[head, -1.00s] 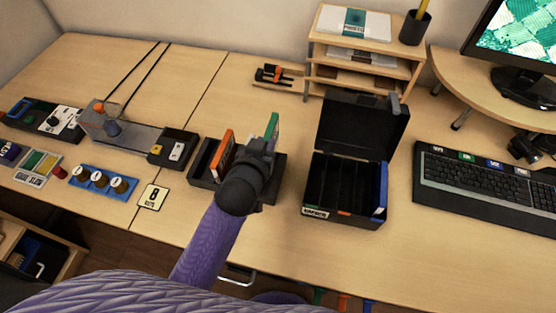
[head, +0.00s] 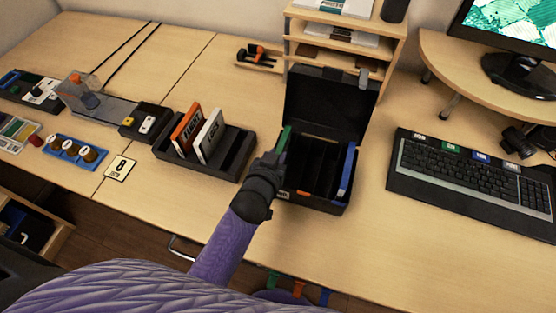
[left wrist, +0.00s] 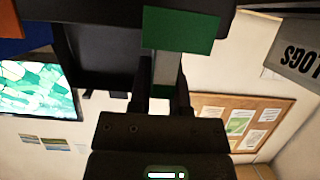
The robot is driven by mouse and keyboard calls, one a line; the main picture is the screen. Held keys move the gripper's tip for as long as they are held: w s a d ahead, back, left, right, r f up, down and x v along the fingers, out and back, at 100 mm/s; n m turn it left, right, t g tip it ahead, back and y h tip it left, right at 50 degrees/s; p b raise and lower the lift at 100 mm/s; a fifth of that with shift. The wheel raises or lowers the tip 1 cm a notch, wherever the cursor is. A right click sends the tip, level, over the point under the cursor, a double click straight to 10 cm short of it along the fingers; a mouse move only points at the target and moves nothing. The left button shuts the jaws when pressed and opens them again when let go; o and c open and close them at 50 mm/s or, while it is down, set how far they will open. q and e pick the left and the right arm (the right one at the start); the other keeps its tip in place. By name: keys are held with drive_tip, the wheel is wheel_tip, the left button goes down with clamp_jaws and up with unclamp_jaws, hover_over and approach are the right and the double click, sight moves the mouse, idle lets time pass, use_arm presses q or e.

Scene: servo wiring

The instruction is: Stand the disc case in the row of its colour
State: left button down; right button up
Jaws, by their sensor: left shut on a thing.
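The green disc case (head: 284,139) is held upright in my left gripper (head: 272,160), at the left wall of the open black disc box (head: 312,204). In the left wrist view the green case (left wrist: 181,30) shows above my left gripper's fingers (left wrist: 163,92), which are shut on it. The box has several long slots; a blue case (head: 347,170) stands at its right side and an orange patch shows at its front. My gripper and the case hide the box's front left corner, and I cannot tell whether the case is inside. My right gripper is not in view.
A black tray (head: 232,160) left of the box holds an orange case (head: 186,130) and a white case (head: 209,136). The box's raised lid (head: 330,100) stands at the back. A keyboard (head: 470,175) lies to the right. The table front is clear.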

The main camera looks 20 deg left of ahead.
use_arm(q)
drive_tip(key=shift+r, duration=0.1)
drive_tip(key=c, duration=0.6)
unclamp_jaws()
drive_tip(key=shift+s+r+p, duration=0.2)
drive_tip(key=shift+s+p, duration=0.1)
drive_tip(key=shift+p, duration=0.1)
drive_tip(key=p+v, duration=0.3)
drive_tip(key=v, duration=0.8)
drive_tip(key=shift+s+p, duration=0.2)
drive_tip(key=shift+p, duration=0.1)
